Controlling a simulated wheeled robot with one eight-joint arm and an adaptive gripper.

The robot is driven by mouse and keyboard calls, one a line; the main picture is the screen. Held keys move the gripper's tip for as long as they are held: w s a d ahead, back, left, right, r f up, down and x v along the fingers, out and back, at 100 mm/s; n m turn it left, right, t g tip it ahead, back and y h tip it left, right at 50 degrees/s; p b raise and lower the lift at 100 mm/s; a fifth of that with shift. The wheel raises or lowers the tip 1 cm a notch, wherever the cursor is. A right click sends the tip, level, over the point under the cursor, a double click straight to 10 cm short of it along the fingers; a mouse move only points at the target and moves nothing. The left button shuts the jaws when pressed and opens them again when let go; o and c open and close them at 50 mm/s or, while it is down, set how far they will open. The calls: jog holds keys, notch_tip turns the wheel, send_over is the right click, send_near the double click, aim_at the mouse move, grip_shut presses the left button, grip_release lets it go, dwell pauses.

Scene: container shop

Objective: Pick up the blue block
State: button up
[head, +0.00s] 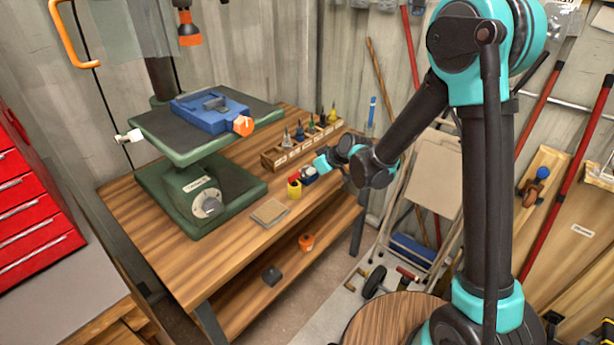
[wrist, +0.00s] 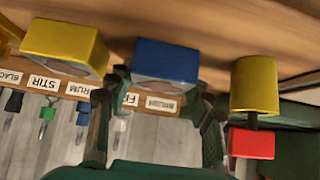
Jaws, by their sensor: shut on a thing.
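The blue block (wrist: 166,62) is in the middle of the wrist view, between the two fingertips of my gripper (wrist: 160,95). The fingers are shut on it, one at each side. In the head view my gripper (head: 312,170) is low over the right part of the wooden workbench, and the block there is small and mostly hidden by the gripper. I cannot tell whether the block touches the bench top.
A yellow block (wrist: 65,45) is left of the blue one; a yellow cylinder (wrist: 255,85) with a red piece (wrist: 251,144) is right. A labelled tool rack (head: 300,146) stands behind. A green drill-press stand (head: 200,190) and flat square plate (head: 270,212) are on the bench.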

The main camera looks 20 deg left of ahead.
grip_shut()
jog(key=shift+r, duration=0.15)
